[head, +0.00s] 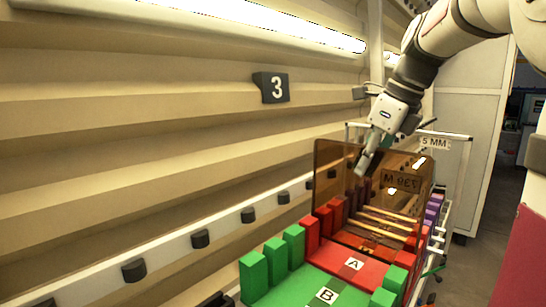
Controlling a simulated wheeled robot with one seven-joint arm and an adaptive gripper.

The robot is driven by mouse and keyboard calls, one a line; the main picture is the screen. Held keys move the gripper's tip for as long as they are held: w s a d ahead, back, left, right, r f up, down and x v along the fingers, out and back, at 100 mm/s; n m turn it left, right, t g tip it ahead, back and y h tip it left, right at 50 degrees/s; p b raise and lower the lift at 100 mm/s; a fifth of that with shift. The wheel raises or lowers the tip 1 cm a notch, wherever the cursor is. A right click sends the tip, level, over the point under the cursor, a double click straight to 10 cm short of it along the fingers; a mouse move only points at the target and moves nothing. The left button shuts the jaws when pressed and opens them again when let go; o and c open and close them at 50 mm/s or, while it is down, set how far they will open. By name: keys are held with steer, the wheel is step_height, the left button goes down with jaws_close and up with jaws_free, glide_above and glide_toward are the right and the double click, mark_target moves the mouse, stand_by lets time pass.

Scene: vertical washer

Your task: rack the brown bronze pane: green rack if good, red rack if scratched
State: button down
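My gripper (362,168) points down and overlaps the pane's upper part. I cannot tell whether its fingers are closed on the pane or only in front of it. The red rack (352,267), marked A, lies at the pane's near side. The green rack (315,285), marked B, is nearest to me. Upright blocks line both racks' sides. The pane's lower edge is hard to make out, so its seating is unclear. I cannot make out any scratch.
A rail with several black rollers (200,239) runs along the left. A "5 MM" label (434,143) and a white frame stand behind the pane. Purple blocks (433,208) lie beyond the red rack. The green rack's near bed looks empty.

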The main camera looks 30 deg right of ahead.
mark_target(364, 179)
steer(key=shift+f+b, duration=0.35)
steer(key=shift+f, duration=0.35)
steer(key=shift+f+b, duration=0.35)
steer(key=shift+f, duration=0.55)
stand_by(1.4)
steer(key=c, duration=1.8)
jaws_free()
steer(key=shift+o, duration=0.4)
steer(key=shift+f, duration=0.1)
steer(key=v, duration=1.2)
